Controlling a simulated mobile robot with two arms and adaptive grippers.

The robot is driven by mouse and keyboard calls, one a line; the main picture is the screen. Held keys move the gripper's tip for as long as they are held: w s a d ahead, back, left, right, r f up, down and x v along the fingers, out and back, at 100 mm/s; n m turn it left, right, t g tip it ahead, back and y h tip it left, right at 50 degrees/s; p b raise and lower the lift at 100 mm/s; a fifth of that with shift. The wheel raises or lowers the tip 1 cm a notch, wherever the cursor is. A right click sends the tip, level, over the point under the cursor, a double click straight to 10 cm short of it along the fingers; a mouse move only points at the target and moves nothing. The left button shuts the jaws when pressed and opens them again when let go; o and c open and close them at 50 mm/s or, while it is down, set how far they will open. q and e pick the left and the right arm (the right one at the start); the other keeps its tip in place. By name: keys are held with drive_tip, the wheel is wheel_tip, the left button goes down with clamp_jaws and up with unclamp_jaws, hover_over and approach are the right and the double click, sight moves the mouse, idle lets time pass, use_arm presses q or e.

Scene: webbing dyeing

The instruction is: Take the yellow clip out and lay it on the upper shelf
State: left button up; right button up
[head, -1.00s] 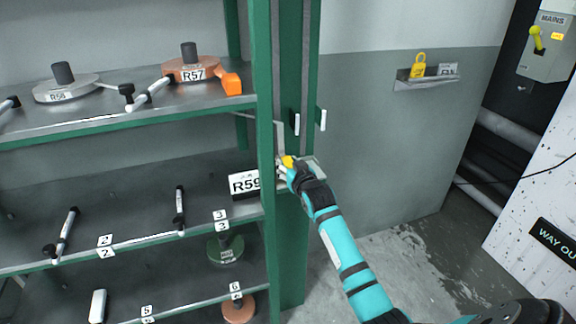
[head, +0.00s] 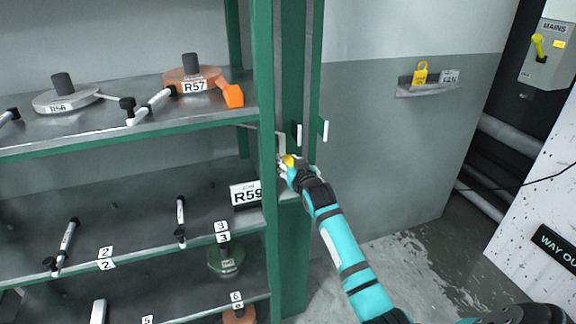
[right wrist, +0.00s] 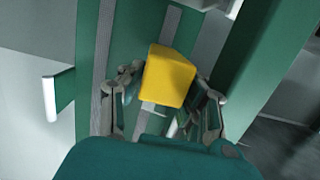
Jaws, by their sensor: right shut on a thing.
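The yellow clip (right wrist: 170,76) is a blocky yellow piece between the fingers of my right gripper (right wrist: 166,90) in the right wrist view. The gripper is shut on it. In the head view a small bit of the clip (head: 288,160) shows at the tip of my right gripper (head: 285,168), in front of the green post (head: 292,235). A thin grey bracket (head: 281,141) stands just above it. Whether the clip touches the bracket or post cannot be told. The upper shelf (head: 130,124) is to the left, above the gripper's height. My left gripper is not in view.
On the upper shelf are a grey disc labelled R56 (head: 62,97), a copper disc R57 (head: 190,76), an orange block (head: 232,95) and a black-ended rod (head: 150,104). The R59 sign (head: 245,193) stands on the shelf below.

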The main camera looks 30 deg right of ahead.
sight(289, 160)
drive_tip(key=shift+r+p, duration=3.2)
drive_tip(key=shift+r, duration=2.65)
drive_tip(key=s+a+f+p, duration=0.2)
drive_tip(key=s+f, duration=0.2)
drive_tip(key=s, duration=0.5)
drive_tip(key=shift+s+f+p, duration=0.15)
drive_tip(key=shift+s+p, duration=0.2)
drive_tip(key=shift+p, duration=0.05)
